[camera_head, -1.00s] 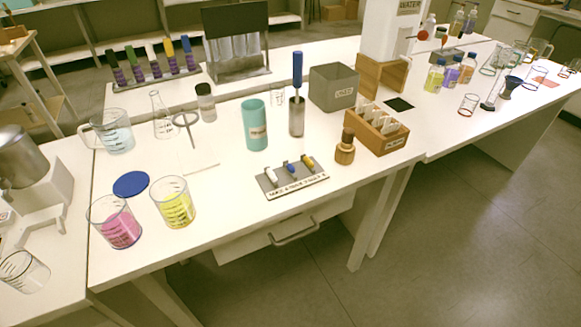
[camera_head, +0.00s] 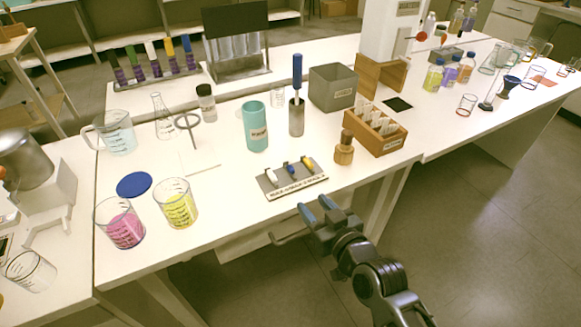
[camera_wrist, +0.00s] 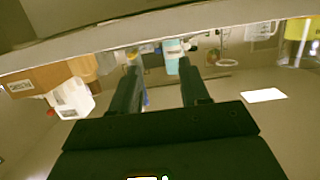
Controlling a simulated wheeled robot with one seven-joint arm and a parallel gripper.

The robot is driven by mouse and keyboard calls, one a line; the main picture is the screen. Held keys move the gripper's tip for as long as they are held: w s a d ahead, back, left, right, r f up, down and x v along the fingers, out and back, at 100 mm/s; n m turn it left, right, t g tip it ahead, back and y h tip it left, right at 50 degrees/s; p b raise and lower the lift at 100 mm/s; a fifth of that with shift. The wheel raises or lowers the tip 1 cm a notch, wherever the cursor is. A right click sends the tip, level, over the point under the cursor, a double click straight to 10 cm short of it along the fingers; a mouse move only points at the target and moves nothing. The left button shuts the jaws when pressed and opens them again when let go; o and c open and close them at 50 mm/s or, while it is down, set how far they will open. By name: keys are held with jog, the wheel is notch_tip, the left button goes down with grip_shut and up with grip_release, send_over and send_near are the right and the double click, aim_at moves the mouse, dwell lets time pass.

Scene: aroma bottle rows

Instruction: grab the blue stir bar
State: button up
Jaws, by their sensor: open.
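The blue stir bar (camera_head: 290,168) lies on a grey labelled holder (camera_head: 301,185) near the table's front edge, between a white stir bar (camera_head: 271,176) and a yellow one (camera_head: 307,163). My gripper (camera_head: 314,209) is in front of the table edge, just below and right of the holder in the head view. In the wrist view, my gripper (camera_wrist: 158,75) points toward the table edge, and the stir bars are too small and partly hidden to tell apart clearly.
A wooden bottle (camera_head: 344,148) and a wooden card box (camera_head: 375,132) stand right of the holder. A teal cylinder (camera_head: 255,128) stands behind it. Beakers of yellow (camera_head: 177,205) and pink liquid (camera_head: 121,225) stand left. A drawer handle (camera_head: 293,232) juts out below the tabletop.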

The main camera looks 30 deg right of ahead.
send_near(293, 172)
jog(key=x, duration=0.2)
jog(key=shift+p+x, duration=0.65)
jog(key=shift+x, duration=2.95)
jog(key=shift+c, duration=0.4)
grip_shut()
